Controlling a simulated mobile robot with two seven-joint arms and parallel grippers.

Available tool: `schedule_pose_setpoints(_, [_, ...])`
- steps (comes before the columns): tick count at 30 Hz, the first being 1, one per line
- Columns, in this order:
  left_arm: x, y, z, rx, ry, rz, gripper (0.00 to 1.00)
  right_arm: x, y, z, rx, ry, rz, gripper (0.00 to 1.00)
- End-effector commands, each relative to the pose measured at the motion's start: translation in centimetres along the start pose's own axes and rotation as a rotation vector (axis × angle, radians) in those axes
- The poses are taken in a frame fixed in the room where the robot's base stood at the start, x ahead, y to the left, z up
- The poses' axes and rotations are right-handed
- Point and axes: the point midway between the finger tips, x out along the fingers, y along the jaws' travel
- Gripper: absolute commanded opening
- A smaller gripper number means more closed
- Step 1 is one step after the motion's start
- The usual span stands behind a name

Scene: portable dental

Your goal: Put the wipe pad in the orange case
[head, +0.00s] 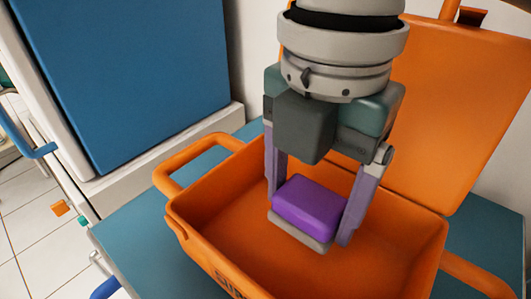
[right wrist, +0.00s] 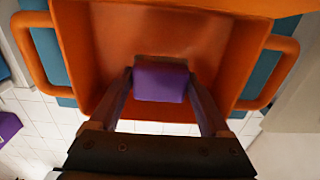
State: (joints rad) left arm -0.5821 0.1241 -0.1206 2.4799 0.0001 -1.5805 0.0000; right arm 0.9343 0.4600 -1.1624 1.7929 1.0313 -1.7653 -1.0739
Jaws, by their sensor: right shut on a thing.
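The wipe pad (head: 309,201) is a purple block with a grey-white underside. My right gripper (head: 312,215) is shut on it, one finger on each side. The pad is over the open orange case (head: 210,191), within its rim in the head view; whether it touches the case floor I cannot tell. In the right wrist view the pad (right wrist: 160,82) sits between the two fingertips (right wrist: 160,88), with the orange case (right wrist: 85,60) behind it. The case lid (head: 460,90) stands open at the back right. My left gripper is not in view.
The case stands on a blue-green surface (head: 130,235). A white cabinet with a blue panel (head: 130,70) is at the back left. Case handles (head: 195,160) stick out at its sides. Another purple object (right wrist: 8,126) shows at the left edge of the right wrist view.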

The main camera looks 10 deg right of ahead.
Motion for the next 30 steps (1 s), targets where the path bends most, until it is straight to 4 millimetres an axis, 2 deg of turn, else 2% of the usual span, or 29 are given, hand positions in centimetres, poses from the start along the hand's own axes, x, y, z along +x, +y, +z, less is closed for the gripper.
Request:
schedule_pose_setpoints(1, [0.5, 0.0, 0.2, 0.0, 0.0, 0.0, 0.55, 1.2, -0.1, -0.1, 0.0, 0.002, -0.002, 0.28])
schedule_pose_setpoints(8, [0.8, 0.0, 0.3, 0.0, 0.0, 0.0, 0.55, 2.9, 0.0, -0.1, 0.0, 0.001, -0.001, 0.28])
schedule_pose_setpoints(15, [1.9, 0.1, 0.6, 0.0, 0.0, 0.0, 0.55, 6.5, -0.1, 0.0, 0.001, 0.0, -0.002, 0.28])
schedule_pose_setpoints(27, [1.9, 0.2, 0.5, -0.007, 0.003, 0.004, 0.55, 7.0, 0.0, 0.0, 0.0, 0.0, 0.001, 0.28])
schedule_pose_setpoints(28, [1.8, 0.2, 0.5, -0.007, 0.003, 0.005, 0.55, 6.9, 0.0, 0.0, 0.0, 0.0, 0.001, 0.85])
schedule_pose_setpoints(30, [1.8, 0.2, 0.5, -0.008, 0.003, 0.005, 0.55, 6.9, 0.0, 0.0, 0.0, 0.0, 0.001, 0.92])
